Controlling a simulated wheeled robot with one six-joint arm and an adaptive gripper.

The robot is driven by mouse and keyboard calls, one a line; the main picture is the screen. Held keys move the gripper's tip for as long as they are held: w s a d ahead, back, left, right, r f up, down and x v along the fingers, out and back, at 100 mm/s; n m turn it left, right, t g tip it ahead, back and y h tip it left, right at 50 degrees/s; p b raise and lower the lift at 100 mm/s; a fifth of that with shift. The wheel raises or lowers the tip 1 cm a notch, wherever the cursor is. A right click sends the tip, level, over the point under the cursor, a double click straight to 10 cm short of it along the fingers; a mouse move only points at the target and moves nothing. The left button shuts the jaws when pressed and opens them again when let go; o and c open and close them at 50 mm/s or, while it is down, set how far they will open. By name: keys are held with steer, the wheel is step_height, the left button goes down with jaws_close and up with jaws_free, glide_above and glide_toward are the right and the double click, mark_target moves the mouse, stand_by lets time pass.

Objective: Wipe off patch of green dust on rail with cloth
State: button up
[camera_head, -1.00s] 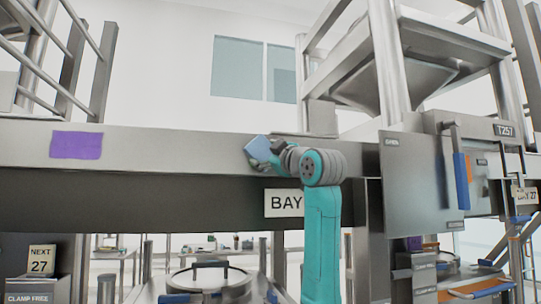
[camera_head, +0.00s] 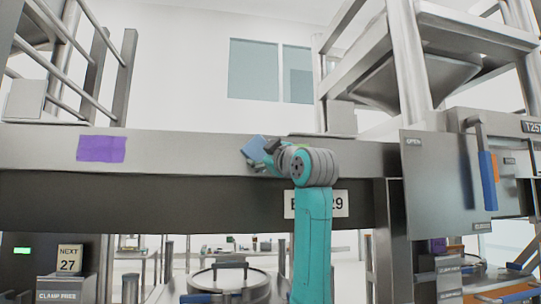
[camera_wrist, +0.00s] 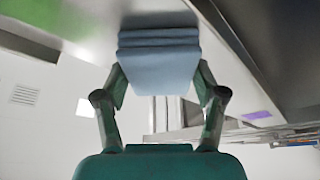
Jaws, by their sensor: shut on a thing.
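A folded blue cloth (camera_head: 256,149) is held up in front of the grey rail (camera_head: 200,149). My gripper (camera_head: 266,157) is shut on it. In the wrist view the cloth (camera_wrist: 160,62) sits between both fingers of my gripper (camera_wrist: 160,88), its folded layers facing the rail. A green patch (camera_wrist: 36,11) shows at the top left of the wrist view, to the left of the cloth. I cannot tell whether the cloth touches the rail.
A purple patch (camera_head: 101,149) is on the rail to the left of my gripper. A bay sign (camera_head: 334,204), partly covered by my arm, hangs below the rail. A grey panel (camera_head: 447,180) with a blue-handled lever (camera_head: 487,180) stands out at the right.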

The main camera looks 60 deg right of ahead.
steer(key=shift+w+a, duration=0.55)
steer(key=shift+w, duration=0.1)
steer(key=shift+s+a, duration=0.1)
steer(key=shift+s+a, duration=1.9)
steer(key=shift+a, duration=0.3)
steer(key=shift+a, duration=0.1)
steer(key=shift+s+a, duration=0.95)
steer(key=shift+a, duration=0.1)
